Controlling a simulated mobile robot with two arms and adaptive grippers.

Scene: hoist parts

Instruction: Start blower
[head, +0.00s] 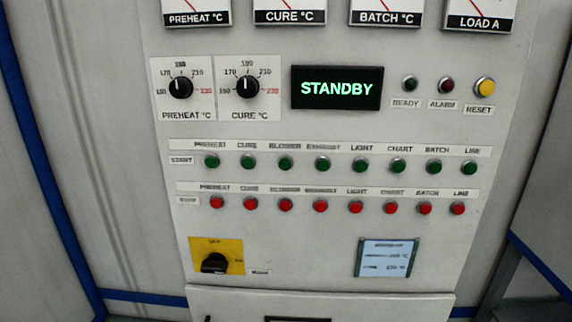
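A grey control panel (300,235) fills the middle of the head view. The green blower button (286,163) is third from the left in the START row, under a label that reads BLOWER. The red blower button (285,205) is directly below it in the second row. The display (337,88) reads STANDBY in green letters. Neither of my grippers is in the view.
Other green and red buttons sit close on both sides in the two rows. Two black knobs (247,87) and a yellow RESET button (485,87) are above. A black rotary switch (215,263) on a yellow plate is lower left. Nothing stands before the panel.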

